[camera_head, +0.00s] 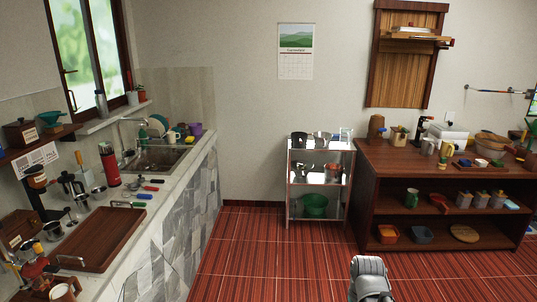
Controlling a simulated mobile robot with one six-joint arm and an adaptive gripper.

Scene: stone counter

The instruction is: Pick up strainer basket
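I cannot single out the strainer basket with certainty at this size. A green bowl-shaped thing (314,205) sits on the bottom shelf of the metal rack (291,180); I cannot tell whether it has holes. Small metal vessels (321,138) stand on the rack's top shelf, and another (332,172) on its middle shelf. A grey-white rounded part of my own arm shows at the bottom edge, right of centre. No gripper fingers show, and nothing held is visible.
The stone counter (105,277) on the left carries a brown tray (97,240), a red flask (109,165), coffee gear and a sink (155,158). A wooden shelf unit (400,160) with cups and bowls stands at the right. The red tiled floor (260,265) between them is clear.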

